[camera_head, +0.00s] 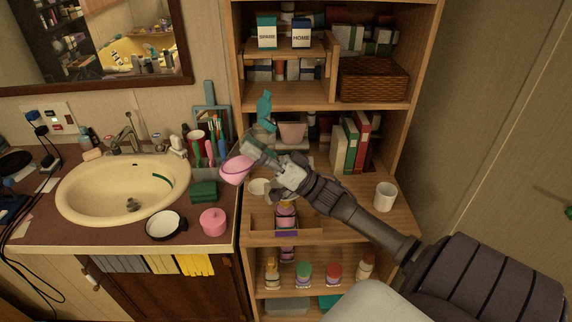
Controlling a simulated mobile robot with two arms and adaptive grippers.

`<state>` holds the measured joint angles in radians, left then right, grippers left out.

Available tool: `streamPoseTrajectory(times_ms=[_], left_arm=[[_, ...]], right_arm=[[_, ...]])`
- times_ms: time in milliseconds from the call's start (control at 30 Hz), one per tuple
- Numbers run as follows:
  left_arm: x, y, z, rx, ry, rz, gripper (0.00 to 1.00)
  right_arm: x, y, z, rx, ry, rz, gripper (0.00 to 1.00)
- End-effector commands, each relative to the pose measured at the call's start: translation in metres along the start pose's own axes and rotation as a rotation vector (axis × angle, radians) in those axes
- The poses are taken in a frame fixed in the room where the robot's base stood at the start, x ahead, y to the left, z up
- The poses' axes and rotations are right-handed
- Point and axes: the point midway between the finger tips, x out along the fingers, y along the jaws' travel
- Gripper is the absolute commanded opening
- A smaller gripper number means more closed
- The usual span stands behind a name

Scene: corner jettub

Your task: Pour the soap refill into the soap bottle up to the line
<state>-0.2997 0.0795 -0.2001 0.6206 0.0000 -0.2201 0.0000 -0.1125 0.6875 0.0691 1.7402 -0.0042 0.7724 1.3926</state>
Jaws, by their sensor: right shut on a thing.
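My right gripper (259,149) reaches in from the lower right in front of the wooden shelf. It is shut on a rounded pink container (236,171), seemingly the soap refill, held tilted above the counter's right edge. The fingers cover part of it, and I cannot see its opening. A bottle with pink contents (286,217), seemingly the soap bottle, stands in a shallow wooden tray (262,238) on the shelf, below and right of the pink container. Its top is partly hidden by my gripper and arm. I cannot make out its line. My left gripper is not in view.
A white cup (385,196) stands right of the tray. A small whitish round dish (260,187) is behind it. Books (355,145) stand behind my arm.

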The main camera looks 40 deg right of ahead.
Motion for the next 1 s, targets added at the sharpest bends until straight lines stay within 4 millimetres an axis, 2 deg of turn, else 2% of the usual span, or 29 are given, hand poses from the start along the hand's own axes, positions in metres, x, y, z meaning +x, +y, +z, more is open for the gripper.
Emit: streamPoseTrajectory(times_ms=[400,700,1000], left_arm=[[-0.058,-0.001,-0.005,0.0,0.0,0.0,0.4],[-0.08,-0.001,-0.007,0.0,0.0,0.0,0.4],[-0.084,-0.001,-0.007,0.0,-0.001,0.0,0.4]], right_arm=[[0.0,0.0,0.02,-0.241,-0.366,0.0,0.11],[-0.013,0.009,0.051,-0.386,-0.58,-0.002,0.11],[-0.018,0.012,0.061,-0.427,-0.641,0.0,0.11]])
